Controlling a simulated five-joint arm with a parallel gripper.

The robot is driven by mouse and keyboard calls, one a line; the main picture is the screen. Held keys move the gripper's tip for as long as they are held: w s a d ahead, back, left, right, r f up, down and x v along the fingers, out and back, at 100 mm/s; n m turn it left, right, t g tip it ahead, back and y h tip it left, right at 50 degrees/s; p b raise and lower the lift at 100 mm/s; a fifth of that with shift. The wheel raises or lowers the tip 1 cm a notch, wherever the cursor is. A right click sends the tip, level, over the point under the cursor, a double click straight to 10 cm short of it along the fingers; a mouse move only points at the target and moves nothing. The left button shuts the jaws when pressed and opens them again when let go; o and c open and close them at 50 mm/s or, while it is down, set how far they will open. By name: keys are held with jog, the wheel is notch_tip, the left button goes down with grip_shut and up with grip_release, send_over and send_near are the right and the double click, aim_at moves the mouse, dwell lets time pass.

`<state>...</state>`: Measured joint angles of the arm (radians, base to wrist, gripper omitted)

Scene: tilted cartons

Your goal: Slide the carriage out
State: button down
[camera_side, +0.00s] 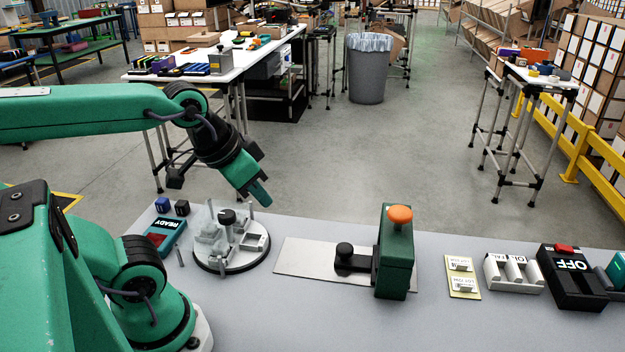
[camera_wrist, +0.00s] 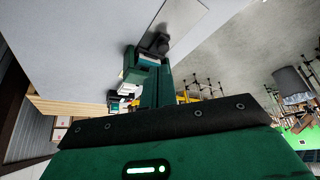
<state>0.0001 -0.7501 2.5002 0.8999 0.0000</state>
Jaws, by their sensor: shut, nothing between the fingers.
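A green upright housing (camera_side: 396,252) with an orange button (camera_side: 400,214) on top stands on a flat metal plate (camera_side: 305,258) on the grey table. A black carriage (camera_side: 352,262) with a round black knob (camera_side: 344,249) sticks out of the housing's left side over the plate. In the wrist view the plate (camera_wrist: 205,18), knob (camera_wrist: 158,42) and housing (camera_wrist: 140,72) show near the top. My gripper (camera_side: 262,196) is shut and empty, in the air above and left of the plate, apart from the carriage. Inside the housing is hidden.
Left of the plate is a round fixture (camera_side: 232,258) with clear and white parts, beside a READY box (camera_side: 165,236). Right of the housing stand a yellow card holder (camera_side: 462,277), a white tray (camera_side: 512,273) and a black OFF box (camera_side: 572,275). The table's front is clear.

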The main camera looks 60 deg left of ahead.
jog(key=c, duration=1.6)
grip_release()
jog(key=o, duration=0.7)
jog(key=shift+w, duration=0.35)
jog(key=g, duration=0.5)
send_over(345, 247)
notch_tip(345, 247, down, 13)
jog(key=shift+s+r, duration=0.15)
jog(key=shift+r, duration=0.05)
jog(key=shift+w+f+g, duration=0.2)
jog(key=shift+f+g, duration=0.1)
jog(key=shift+f, duration=0.05)
jog(key=shift+f, duration=0.1)
jog(key=shift+f, duration=3.75)
